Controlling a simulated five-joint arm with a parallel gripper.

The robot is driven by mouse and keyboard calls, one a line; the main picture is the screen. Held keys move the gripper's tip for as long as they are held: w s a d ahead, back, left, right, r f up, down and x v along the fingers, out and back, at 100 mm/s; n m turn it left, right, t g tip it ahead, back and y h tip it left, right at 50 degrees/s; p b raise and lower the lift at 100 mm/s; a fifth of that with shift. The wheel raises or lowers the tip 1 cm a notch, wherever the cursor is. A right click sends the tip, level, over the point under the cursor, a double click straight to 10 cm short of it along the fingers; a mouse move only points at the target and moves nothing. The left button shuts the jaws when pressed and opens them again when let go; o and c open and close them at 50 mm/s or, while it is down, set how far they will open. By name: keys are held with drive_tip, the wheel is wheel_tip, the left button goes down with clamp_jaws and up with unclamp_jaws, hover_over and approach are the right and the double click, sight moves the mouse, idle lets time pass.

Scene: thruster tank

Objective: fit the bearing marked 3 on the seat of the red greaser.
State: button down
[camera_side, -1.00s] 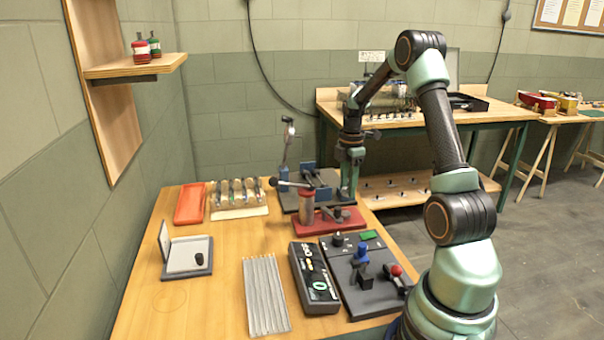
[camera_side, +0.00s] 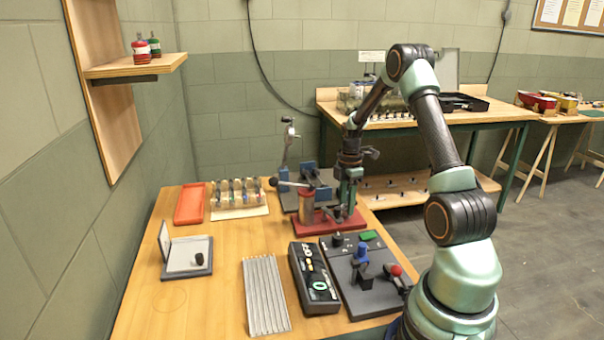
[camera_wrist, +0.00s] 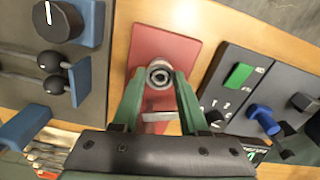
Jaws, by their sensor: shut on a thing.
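My gripper (camera_side: 346,208) points down over the right part of the red greaser (camera_side: 312,228). In the wrist view my gripper (camera_wrist: 159,84) is shut on a small grey ring, the bearing (camera_wrist: 159,74). No number can be read on it. The bearing is in front of the greaser's red base (camera_wrist: 172,45). The seat is hidden, and I cannot tell whether the bearing touches it. In the side view the fingers hide the bearing.
A dark fixture with blue blocks (camera_side: 308,170) stands close behind. A control panel with knobs (camera_side: 360,265) and a dark meter (camera_side: 314,280) are in front. A rack of small parts (camera_side: 238,198) and an orange tray (camera_side: 190,204) lie at left.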

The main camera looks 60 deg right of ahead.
drive_tip(key=shift+f, duration=0.15)
drive_tip(key=shift+c, duration=1.8)
unclamp_jaws()
wheel_tip(320, 180, up, 12)
